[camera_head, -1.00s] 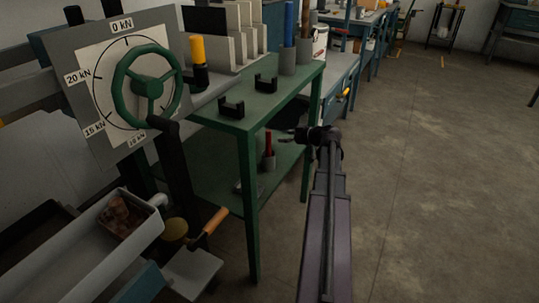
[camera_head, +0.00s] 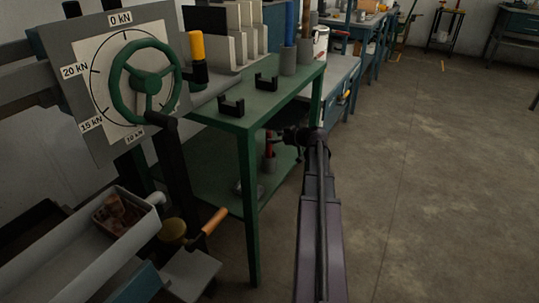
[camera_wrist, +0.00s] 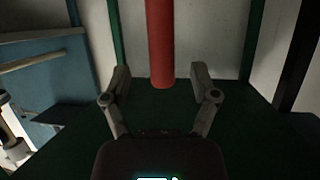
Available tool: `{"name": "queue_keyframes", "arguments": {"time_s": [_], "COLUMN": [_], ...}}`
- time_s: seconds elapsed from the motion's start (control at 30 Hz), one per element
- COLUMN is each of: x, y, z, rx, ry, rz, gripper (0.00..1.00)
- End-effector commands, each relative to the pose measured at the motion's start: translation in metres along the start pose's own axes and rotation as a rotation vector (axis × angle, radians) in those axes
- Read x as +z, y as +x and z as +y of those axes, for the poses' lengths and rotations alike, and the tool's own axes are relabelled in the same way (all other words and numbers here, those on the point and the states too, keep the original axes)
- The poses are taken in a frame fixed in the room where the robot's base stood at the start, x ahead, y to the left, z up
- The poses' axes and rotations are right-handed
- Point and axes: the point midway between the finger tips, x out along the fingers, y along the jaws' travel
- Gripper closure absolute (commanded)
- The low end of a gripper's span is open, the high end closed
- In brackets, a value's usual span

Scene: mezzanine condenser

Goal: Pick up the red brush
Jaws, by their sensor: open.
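The red brush (camera_head: 268,142) stands upright in a grey cup (camera_head: 269,164) on the lower shelf of the green table. My gripper (camera_head: 275,136) is beside its upper part in the head view, under the tabletop, and partly hides it. In the wrist view the red handle (camera_wrist: 160,42) runs in from the top edge, and its rounded end lies between the two fingers of my gripper (camera_wrist: 160,75). The fingers are open, with a gap showing on each side of the handle. The brush's bristles cannot be made out.
The green tabletop (camera_head: 262,106) is close above my gripper and holds black brackets, grey cups and a file rack. A green table leg (camera_head: 250,205) stands at the front. A dial with a green handwheel (camera_head: 146,78) is at the left. The floor at right is clear.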

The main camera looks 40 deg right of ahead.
Motion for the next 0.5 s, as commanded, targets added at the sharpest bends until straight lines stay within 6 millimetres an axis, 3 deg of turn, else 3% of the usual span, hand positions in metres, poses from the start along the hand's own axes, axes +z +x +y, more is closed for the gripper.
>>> {"name": "queue_keyframes", "arguments": {"time_s": [0.23,0.5], "x": [0.003,0.002], "y": [0.03,0.036], "z": [-0.001,-0.001], "rx": [-0.001,0.001], "ry": [-0.001,0.0], "rz": [0.0,0.0], "gripper": [0.23,0.23]}}
